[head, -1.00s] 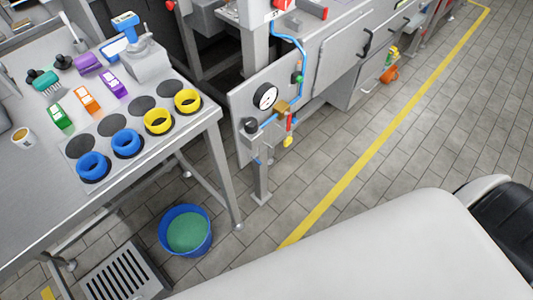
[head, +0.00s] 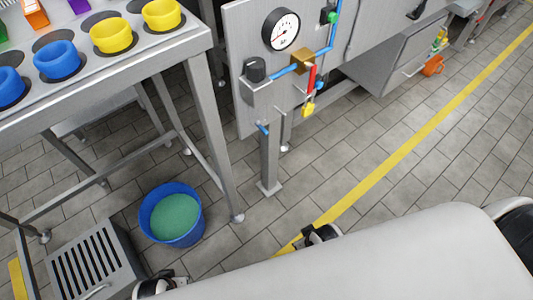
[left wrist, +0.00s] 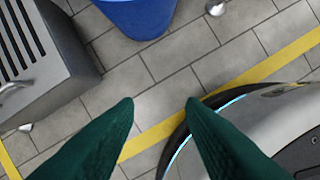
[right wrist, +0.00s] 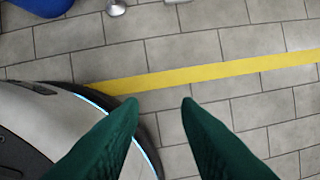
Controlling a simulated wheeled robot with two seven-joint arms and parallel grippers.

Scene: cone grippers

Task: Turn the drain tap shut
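A grey panel (head: 245,40) carries blue pipework with a brass-coloured block (head: 303,61). A red lever (head: 311,78) hangs down from this block, with a yellow piece (head: 308,109) below it. A black knob (head: 255,68) tops a grey housing (head: 262,93), and a short blue stub (head: 262,129) sticks out beneath. I cannot tell for sure which fitting is the drain tap. My left gripper shows two green fingers (left wrist: 161,101), apart and empty over the floor. My right gripper's green fingers (right wrist: 160,101) are also apart and empty. Both are low, well away from the panel.
A round gauge (head: 281,30) sits on the panel. A steel table (head: 160,58) with blue and yellow rings stands left. A blue bucket (head: 147,220) with green contents and a slotted grey box (head: 75,262) stand on the floor. Tiled floor with a yellow line (head: 400,155) is clear at right.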

